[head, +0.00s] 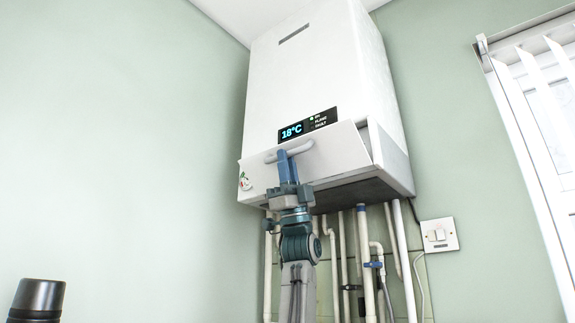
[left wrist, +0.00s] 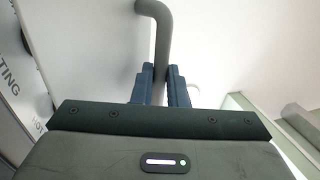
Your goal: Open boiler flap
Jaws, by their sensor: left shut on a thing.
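The white boiler (head: 325,85) hangs on the wall in the head view, with a lit display reading 18°C. Its flap (head: 340,152) at the bottom front is tilted outward at the top, with a gap at its right side. A grey bar handle (head: 298,148) runs along the flap's upper part. My left gripper (head: 285,158) is shut on the handle from below. In the left wrist view, the two blue fingers (left wrist: 160,85) stand on either side of the bent grey handle (left wrist: 162,40). The right gripper is not in view.
Several pipes (head: 362,250) run down the wall under the boiler. A switch plate (head: 438,234) is on the wall to the right, near a window with white blinds (head: 545,100). A dark cylindrical object (head: 37,298) shows at the lower left. The left wall is bare.

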